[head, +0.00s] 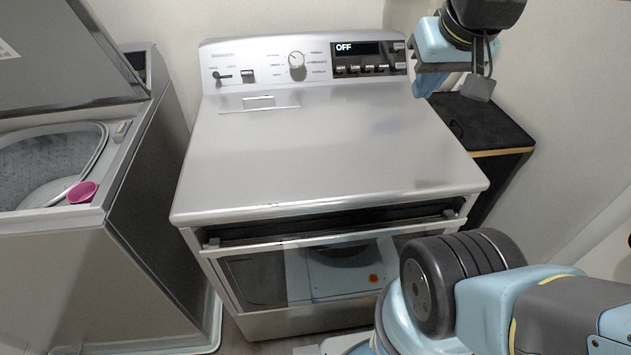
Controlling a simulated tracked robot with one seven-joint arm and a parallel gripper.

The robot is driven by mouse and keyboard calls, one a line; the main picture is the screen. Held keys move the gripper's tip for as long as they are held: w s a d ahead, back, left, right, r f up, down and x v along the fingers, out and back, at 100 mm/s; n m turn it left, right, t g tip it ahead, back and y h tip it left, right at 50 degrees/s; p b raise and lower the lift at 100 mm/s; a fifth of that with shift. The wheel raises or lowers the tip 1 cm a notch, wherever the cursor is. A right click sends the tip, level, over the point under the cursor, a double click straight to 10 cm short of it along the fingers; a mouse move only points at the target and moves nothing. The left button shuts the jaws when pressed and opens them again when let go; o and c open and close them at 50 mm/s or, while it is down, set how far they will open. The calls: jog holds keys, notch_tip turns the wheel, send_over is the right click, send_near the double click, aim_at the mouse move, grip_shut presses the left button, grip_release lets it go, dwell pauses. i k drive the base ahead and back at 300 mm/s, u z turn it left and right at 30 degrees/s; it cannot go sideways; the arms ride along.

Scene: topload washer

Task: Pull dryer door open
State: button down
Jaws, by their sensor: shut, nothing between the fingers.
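The dryer (330,150) is the silver machine in the middle, with a control panel reading OFF at its back. Its door (258,281) is on the front face, with a dark glass window that shows pale and blue shapes, possibly a reflection. A dark gap (335,224) runs between the dryer's top and the door's upper edge; I cannot tell how far the door stands from the body. My arm hides the door's right side.
A top-load washer (60,250) with its lid raised stands to the left, with a pink cup (82,192) on its rim. A black cabinet (480,122) stands behind the dryer's right side. White walls close off the back and right. The dryer's top is clear.

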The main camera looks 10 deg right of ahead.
aim_at(309, 262)
jog(key=u, duration=0.35)
jog(key=k, duration=1.5)
jog(key=z, duration=0.4)
jog(key=i, duration=0.5)
jog(key=u, duration=0.1)
